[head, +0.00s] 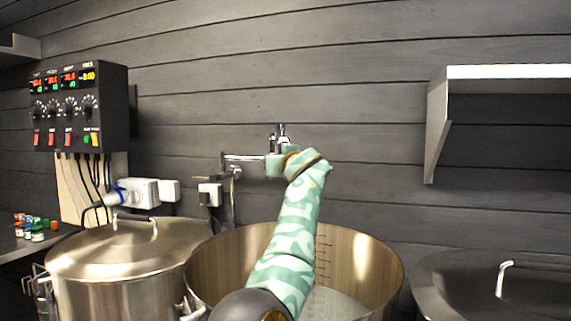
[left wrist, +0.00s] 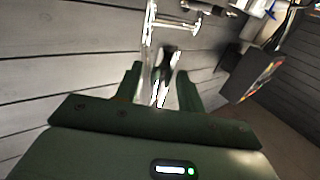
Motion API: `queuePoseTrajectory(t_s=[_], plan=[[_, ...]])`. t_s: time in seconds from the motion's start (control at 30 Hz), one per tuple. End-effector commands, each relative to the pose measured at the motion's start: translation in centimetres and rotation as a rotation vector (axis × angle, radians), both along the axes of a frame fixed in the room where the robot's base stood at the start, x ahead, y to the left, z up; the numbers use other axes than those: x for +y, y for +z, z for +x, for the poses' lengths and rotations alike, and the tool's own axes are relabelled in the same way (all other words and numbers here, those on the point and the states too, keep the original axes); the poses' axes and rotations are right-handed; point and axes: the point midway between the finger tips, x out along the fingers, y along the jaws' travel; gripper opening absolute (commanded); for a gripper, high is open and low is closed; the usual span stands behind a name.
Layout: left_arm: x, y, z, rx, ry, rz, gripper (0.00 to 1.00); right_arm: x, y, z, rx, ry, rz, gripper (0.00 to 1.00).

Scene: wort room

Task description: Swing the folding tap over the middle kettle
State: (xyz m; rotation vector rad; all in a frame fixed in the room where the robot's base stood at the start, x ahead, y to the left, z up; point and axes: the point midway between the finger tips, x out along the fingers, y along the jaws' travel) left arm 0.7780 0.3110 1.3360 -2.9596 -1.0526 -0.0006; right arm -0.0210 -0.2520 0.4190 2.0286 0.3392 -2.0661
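The folding tap (head: 243,157) is a chrome pipe on the back wall, above the rear rim of the open middle kettle (head: 362,265). Its pipe runs right from the wall mount to my left gripper (head: 275,163), and an upright chrome part shows just behind the gripper. In the left wrist view, the tap (left wrist: 150,40) reaches down between the two dark green fingers of my left gripper (left wrist: 160,80). The fingers stand apart on either side of it, and I see no clear contact. The tap's outlet is hidden. My right gripper is not in view.
A lidded steel kettle (head: 125,250) stands left and a dark-lidded kettle (head: 490,280) right. A control box (head: 80,108) hangs on the left wall, with sockets (head: 140,192) below. A shelf (head: 500,78) juts out at upper right. My arm crosses the middle kettle's opening.

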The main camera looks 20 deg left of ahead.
Motion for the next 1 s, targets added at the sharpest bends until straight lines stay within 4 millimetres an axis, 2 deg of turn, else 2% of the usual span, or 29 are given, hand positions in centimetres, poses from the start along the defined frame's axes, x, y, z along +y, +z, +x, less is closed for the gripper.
queuePoseTrajectory(t_s=[0.23,0.5,0.7,0.83,1.0], plan=[[-1.8,0.2,-2.1,-0.003,-0.002,-0.003,0.39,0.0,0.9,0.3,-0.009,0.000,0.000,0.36],[-6.0,0.3,-7.5,-0.002,0.000,0.003,0.39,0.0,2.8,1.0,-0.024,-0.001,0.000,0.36],[-8.8,0.1,-10.8,0.000,-0.002,0.000,0.39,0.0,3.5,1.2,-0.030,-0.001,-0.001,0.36],[-9.8,0.0,-12.0,-0.001,-0.001,-0.001,0.39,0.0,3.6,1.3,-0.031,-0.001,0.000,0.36],[-10.1,-0.1,-12.5,0.001,0.000,-0.001,0.39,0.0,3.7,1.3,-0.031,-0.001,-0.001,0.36]])
